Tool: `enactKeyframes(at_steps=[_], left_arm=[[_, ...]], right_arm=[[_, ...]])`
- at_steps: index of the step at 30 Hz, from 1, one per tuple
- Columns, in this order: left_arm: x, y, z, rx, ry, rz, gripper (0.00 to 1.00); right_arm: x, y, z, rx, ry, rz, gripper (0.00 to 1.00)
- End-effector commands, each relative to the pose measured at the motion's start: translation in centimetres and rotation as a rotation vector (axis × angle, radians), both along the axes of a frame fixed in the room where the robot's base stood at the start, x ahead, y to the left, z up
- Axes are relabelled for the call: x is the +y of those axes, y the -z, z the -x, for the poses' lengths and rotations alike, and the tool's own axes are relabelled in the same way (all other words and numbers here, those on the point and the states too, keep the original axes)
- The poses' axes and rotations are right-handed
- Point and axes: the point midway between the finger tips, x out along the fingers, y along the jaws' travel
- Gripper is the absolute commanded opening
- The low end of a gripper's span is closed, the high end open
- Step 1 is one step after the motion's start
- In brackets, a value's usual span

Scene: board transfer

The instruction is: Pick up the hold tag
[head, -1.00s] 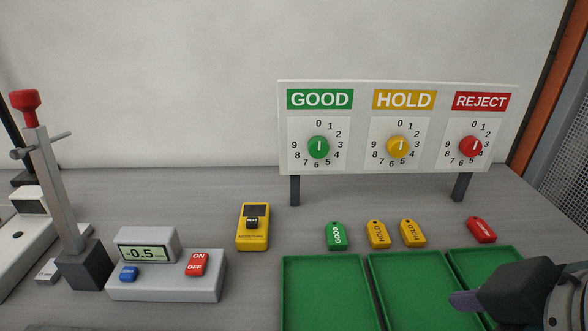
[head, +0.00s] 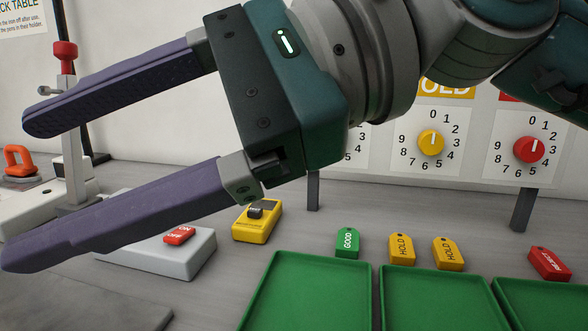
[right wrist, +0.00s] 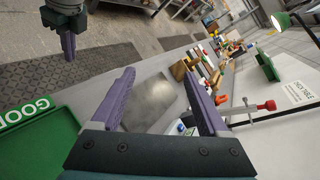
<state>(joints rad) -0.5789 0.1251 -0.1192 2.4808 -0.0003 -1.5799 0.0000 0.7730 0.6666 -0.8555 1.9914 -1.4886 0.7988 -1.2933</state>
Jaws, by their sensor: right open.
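Two yellow hold tags stand out in the head view, a left one (head: 402,250) and a right one (head: 448,253), side by side on the bench behind the green trays. My right gripper (head: 22,192) is open and empty, its purple fingers spread and pointing left, high and well to the left of the tags. Its fingers also show in the right wrist view (right wrist: 158,75), with no hold tag between them. My left gripper (right wrist: 69,45) appears at the upper left of the right wrist view; its jaw opening is unclear.
A green GOOD tag (head: 347,243) and a red REJECT tag (head: 549,263) flank the hold tags. Green trays (head: 308,300) lie in front. The dial board (head: 478,146) stands behind, partly hidden by my right arm. A yellow meter (head: 258,222) sits left.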

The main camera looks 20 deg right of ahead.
Motion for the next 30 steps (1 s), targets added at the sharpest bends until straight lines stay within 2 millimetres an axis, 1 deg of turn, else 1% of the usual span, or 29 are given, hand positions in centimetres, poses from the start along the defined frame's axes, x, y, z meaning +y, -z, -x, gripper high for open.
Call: enactKeyframes(at_steps=[1, 2, 3, 4, 5, 6, 9, 12, 15, 17, 21, 26, 30], left_arm=[[0.0, 2.0, 0.0, 0.0, 0.0, 0.0, 0.0], [0.0, 2.6, 0.0, 0.0, 0.0, 0.0, 0.0], [0.0, 3.3, 0.0, 0.0, -0.001, 0.0, 0.0], [0.0, 3.7, 0.0, 0.0, -0.001, 0.001, 0.0], [0.0, 4.2, 0.0, 0.0, -0.001, 0.001, 0.0], [0.0, 4.7, 0.0, 0.0, -0.001, 0.001, 0.0], [-0.1, 5.5, 0.0, 0.0, -0.001, 0.002, 0.0], [-0.1, 6.0, 0.0, 0.001, -0.003, 0.004, 0.0], [-0.2, 6.1, 0.0, 0.001, -0.003, 0.006, 0.0], [-0.2, 6.1, 0.0, 0.001, -0.004, 0.007, 0.0], [-0.2, 6.3, 0.0, 0.001, -0.005, 0.009, 0.0], [-0.2, 6.4, 0.0, 0.001, -0.005, 0.009, 0.0], [-0.2, 6.5, 0.0, 0.001, -0.005, 0.009, 0.0]], right_arm=[[-2.6, 4.5, -1.5, -0.139, -0.033, 0.225, 0.78], [-4.6, 6.6, -2.5, -0.211, -0.058, 0.368, 0.78], [-7.7, 8.8, -3.8, -0.291, -0.086, 0.552, 0.78], [-10.3, 10.0, -4.8, -0.335, -0.104, 0.686, 0.78], [-12.9, 10.9, -5.7, -0.37, -0.121, 0.811, 0.78], [-16.2, 11.6, -6.7, -0.399, -0.138, 0.965, 0.78], [-23.3, 11.6, -8.2, -0.416, -0.165, 1.258, 0.78], [-27.6, 10.7, -8.6, -0.396, -0.179, 1.431, 0.78], [-29.6, 10.5, -8.7, -0.375, -0.184, 1.506, 0.78], [-30.1, 11.2, -8.9, -0.369, -0.187, 1.518, 0.78], [-30.4, 13.2, -9.6, -0.369, -0.187, 1.517, 0.78], [-30.6, 14.5, -10.2, -0.374, -0.188, 1.514, 0.78], [-30.8, 16.1, -11.1, -0.37, -0.188, 1.513, 0.78]])
